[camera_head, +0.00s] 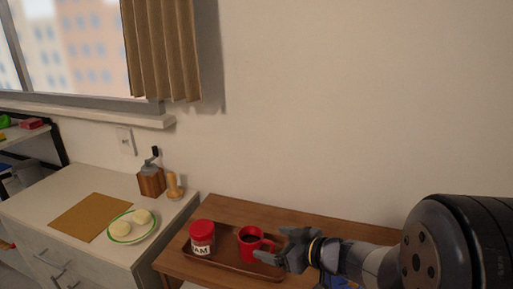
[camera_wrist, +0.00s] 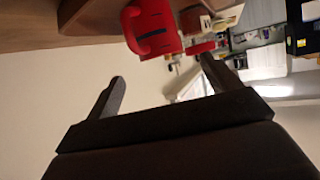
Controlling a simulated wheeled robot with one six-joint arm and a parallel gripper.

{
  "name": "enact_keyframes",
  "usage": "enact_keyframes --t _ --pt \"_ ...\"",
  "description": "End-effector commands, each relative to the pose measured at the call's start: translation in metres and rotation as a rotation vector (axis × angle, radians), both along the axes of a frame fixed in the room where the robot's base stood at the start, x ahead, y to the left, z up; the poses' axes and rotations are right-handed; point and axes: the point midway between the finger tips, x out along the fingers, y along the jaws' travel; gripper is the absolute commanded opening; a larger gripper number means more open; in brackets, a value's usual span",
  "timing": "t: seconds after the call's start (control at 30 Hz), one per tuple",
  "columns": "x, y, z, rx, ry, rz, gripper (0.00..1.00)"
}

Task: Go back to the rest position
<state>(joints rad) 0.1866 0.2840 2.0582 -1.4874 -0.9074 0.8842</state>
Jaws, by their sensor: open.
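My gripper (camera_head: 275,247) is above the right part of a wooden table in the head view, beside a red mug (camera_head: 249,243) with dark contents. In the wrist view my gripper (camera_wrist: 163,80) has its two fingers spread wide with nothing between them. The red mug (camera_wrist: 152,28) shows beyond the fingertips there, its handle towards the left. I cannot tell whether a finger touches the mug.
The mug and a red-lidded jar (camera_head: 202,238) stand on a brown tray (camera_head: 222,262) on the wooden table (camera_head: 300,222). At left, a white counter (camera_head: 70,190) holds a plate of buns (camera_head: 131,225), a grinder (camera_head: 151,180) and a wooden mat (camera_head: 88,215). The wall is behind.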

Motion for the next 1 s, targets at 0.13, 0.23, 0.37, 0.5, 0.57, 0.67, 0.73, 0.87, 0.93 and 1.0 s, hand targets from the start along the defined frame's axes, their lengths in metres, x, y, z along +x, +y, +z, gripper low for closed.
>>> enact_keyframes --t 0.13,0.23,0.37,0.5,0.57,0.67,0.73,0.87,0.93,1.0 --pt "0.017 0.021 -0.014 -0.001 0.001 0.005 0.84" --pt "0.030 0.035 -0.022 0.000 0.001 0.005 0.84" --pt "0.045 0.051 -0.030 -0.001 0.001 0.005 0.84" --pt "0.057 0.064 -0.038 -0.001 0.001 0.003 0.84" --pt "0.057 0.062 -0.030 -0.001 -0.003 0.000 0.84" --pt "0.056 0.062 -0.023 -0.001 -0.002 0.000 0.84" --pt "0.056 0.062 -0.021 -0.001 -0.001 -0.001 0.84" --pt "0.056 0.062 -0.020 -0.001 0.001 0.000 0.84" --pt "0.056 0.061 -0.020 -0.001 0.001 0.000 0.84" --pt "0.056 0.061 -0.020 -0.001 0.000 0.000 0.84"
